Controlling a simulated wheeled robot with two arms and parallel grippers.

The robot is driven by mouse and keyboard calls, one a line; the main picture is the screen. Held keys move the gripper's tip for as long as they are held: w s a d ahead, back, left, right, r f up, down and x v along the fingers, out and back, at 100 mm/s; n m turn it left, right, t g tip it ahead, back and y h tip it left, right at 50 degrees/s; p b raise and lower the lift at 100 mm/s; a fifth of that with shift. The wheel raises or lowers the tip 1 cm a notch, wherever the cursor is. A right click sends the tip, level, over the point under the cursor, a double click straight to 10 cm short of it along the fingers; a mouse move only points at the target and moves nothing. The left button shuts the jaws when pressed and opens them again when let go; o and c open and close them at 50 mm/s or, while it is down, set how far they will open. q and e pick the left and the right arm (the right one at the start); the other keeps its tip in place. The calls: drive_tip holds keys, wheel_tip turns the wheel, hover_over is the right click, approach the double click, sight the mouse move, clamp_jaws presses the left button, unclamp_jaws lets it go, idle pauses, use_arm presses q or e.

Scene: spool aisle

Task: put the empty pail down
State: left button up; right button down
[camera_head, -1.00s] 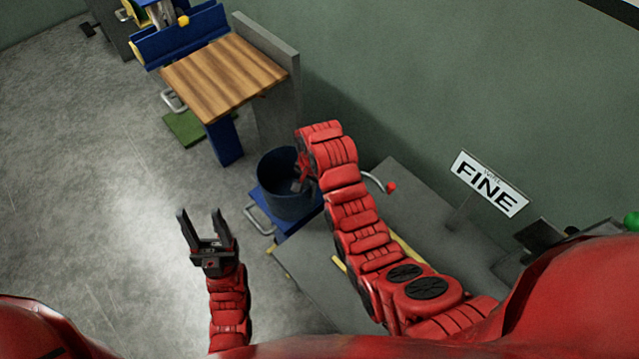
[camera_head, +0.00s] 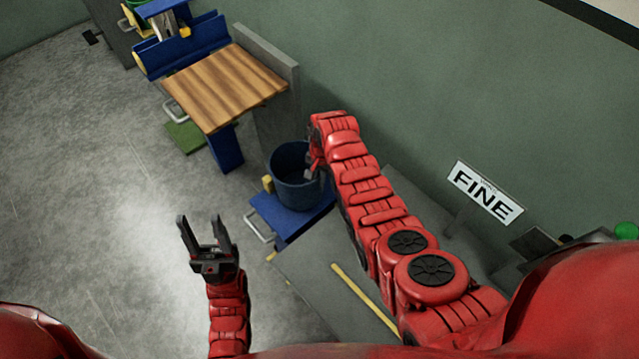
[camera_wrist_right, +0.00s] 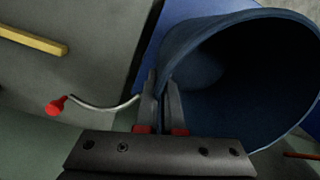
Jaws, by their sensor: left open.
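The dark blue pail (camera_head: 297,193) is upright over a low blue platform (camera_head: 289,224) in the head view. I cannot tell whether its base touches the platform. Its open mouth shows a dark interior with nothing visible inside. My right gripper (camera_wrist_right: 162,95) has its fingers close together on the pail's rim, and the pail (camera_wrist_right: 205,40) fills the upper right of the right wrist view. In the head view my right arm partly hides the pail's right side. My left gripper (camera_head: 205,238) is open and empty, to the left of the platform and apart from it.
A wooden-topped bench (camera_head: 225,88) with a grey side panel (camera_head: 275,110) stands behind the pail. A grey surface with a yellow strip (camera_head: 365,300) lies in front. A "FINE" sign (camera_head: 485,193) is at right. A red-knobbed metal bar (camera_wrist_right: 100,105) is near the right gripper. Floor at left is clear.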

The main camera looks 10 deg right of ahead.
drive_tip(key=shift+f, duration=1.1)
drive_tip(key=c, duration=1.5)
unclamp_jaws()
drive_tip(key=shift+f, duration=0.15)
drive_tip(key=o, duration=0.5)
drive_tip(key=shift+c, duration=0.2)
